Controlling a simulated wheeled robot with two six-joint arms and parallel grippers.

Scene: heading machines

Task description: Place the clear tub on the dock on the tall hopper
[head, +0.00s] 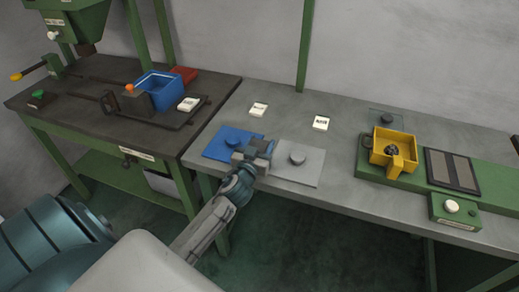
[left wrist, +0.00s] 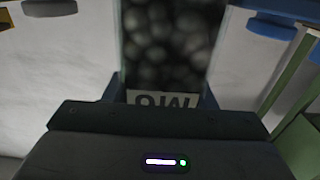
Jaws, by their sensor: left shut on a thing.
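My left gripper (head: 262,152) is shut over the front of the grey table, between a blue lid and a grey lid. In the left wrist view a clear-walled tub (left wrist: 172,40) fills the space between its fingers. Grey round pieces show inside it, with a pale label whose letters are upside down. The tub's outline is hard to make out in the head view. A green hopper (head: 65,22) stands over the dark table at the upper left, cut by the frame; its dock cannot be told clearly. My right gripper is not in view.
The dark table bears a blue tub (head: 160,88) and a red block (head: 184,74). A blue lid (head: 232,143), a grey lid (head: 298,163) and a clear lid (head: 388,119) lie on the grey table (head: 340,195). A yellow tub (head: 392,150) sits on a green base at right.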

